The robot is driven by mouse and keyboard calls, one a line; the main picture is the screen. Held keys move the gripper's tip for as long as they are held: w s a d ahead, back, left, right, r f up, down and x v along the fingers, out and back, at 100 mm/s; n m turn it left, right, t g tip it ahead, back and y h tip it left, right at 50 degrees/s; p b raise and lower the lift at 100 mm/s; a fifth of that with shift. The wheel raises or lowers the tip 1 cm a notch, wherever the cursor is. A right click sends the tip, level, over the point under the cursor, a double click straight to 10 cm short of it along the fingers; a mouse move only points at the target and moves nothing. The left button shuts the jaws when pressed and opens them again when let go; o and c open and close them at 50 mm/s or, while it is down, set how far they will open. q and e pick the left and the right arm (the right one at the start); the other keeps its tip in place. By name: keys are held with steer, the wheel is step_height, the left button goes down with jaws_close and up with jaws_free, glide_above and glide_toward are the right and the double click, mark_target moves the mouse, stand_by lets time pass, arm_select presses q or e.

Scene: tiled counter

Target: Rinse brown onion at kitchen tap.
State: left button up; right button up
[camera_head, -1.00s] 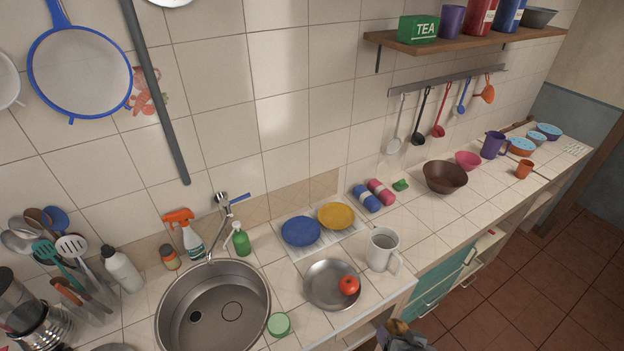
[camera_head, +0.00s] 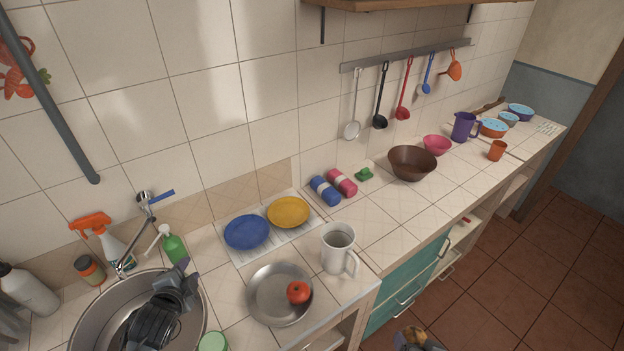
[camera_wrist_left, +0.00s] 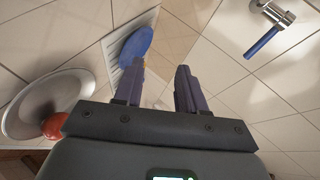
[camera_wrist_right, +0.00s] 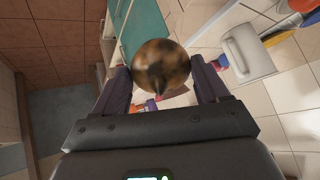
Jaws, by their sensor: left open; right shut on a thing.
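My left gripper (camera_head: 182,274) is over the sink, to the right of the spout, and hides part of the basin. In the left wrist view its fingers (camera_wrist_left: 158,82) are apart and empty; the lever (camera_wrist_left: 262,42) is at upper right.
A metal plate (camera_head: 262,299) with a tomato (camera_head: 298,292) and a white mug (camera_head: 337,250) stand right of the sink. A green soap bottle (camera_head: 174,248) and a spray bottle (camera_head: 100,232) flank the tap. A green-lidded jar (camera_head: 212,342) is near the front edge.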

mark_target(169, 195)
arm_select(q)
steer(key=w+a+r+m+t+y+b, duration=0.1)
steer(key=w+a+r+t+y+b, duration=0.15)
steer(key=w+a+r+b, duration=0.45)
steer(key=shift+t+h, duration=0.35)
steer(key=w+a+p, duration=0.1)
steer(key=w, duration=0.3)
steer(key=w+a+r+p, duration=0.1)
steer(key=w, duration=0.3)
steer(key=w+a+p, duration=0.1)
steer(key=w, duration=0.4)
steer(key=shift+a+r, duration=0.35)
steer(key=shift+a, duration=0.05)
arm_select(e)
step_height(169, 195, down, 5)
steer(key=shift+f, duration=0.1)
arm_select(q)
jaws_close()
